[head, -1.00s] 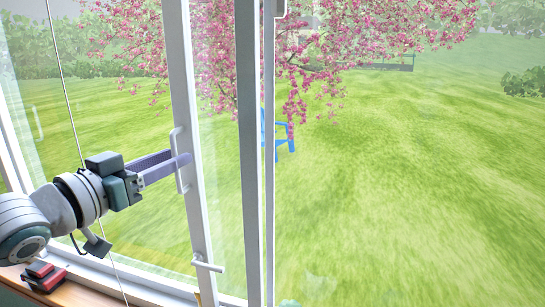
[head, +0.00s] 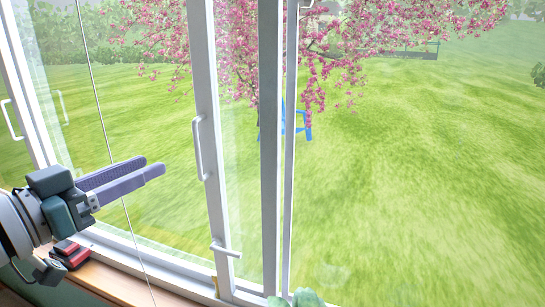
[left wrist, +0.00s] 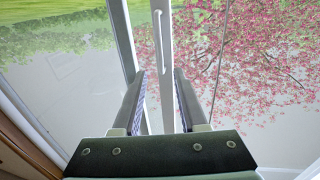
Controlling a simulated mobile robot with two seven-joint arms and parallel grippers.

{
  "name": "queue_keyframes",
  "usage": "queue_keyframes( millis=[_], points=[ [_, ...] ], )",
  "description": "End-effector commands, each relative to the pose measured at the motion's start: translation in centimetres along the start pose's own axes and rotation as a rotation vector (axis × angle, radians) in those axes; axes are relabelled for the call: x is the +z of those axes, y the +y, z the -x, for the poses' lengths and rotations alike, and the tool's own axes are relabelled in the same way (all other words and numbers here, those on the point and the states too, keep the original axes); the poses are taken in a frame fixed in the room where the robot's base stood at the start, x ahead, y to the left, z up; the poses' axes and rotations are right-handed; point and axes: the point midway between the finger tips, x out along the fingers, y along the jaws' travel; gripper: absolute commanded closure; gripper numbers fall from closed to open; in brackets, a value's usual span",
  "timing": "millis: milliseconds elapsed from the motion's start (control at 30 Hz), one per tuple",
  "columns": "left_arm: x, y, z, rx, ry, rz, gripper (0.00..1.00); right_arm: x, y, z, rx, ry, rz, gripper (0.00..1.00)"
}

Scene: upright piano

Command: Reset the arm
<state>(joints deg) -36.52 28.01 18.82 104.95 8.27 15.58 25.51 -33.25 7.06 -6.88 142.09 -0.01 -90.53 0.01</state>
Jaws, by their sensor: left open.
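My left gripper (head: 153,166) is at the left of the head view. Its two purple-grey fingers point right, toward the window, and nothing is between them. The white upright window handle (head: 199,148) is to the right of the fingertips, with a visible gap. My right gripper is not in view.
A white-framed window (head: 205,90) spans the view, with a lower latch handle (head: 225,249). A thin cord (head: 98,100) hangs left. A red and black object (head: 70,254) lies on the wooden sill (head: 115,284). Outside are lawn, a pink tree and a blue chair (head: 297,120).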

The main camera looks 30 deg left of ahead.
Motion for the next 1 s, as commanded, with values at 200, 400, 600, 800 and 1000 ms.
queue_keyframes(
  millis=[200,400,600,800,1000],
  points=[
    [0.0,0.0,0.0,0.000,0.000,0.000,0.58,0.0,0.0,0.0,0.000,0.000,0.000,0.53],
    [0.6,1.1,-0.1,-0.016,-0.081,-0.001,0.58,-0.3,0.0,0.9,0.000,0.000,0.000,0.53],
    [3.3,6.5,1.3,-0.041,-0.432,-0.025,0.58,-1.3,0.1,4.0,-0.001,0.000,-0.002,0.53],
    [4.3,12.8,6.2,0.010,-0.830,-0.080,0.58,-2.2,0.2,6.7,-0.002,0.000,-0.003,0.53],
    [2.4,17.3,11.9,0.107,-1.126,-0.135,0.58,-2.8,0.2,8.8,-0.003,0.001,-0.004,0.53]
  ],
)
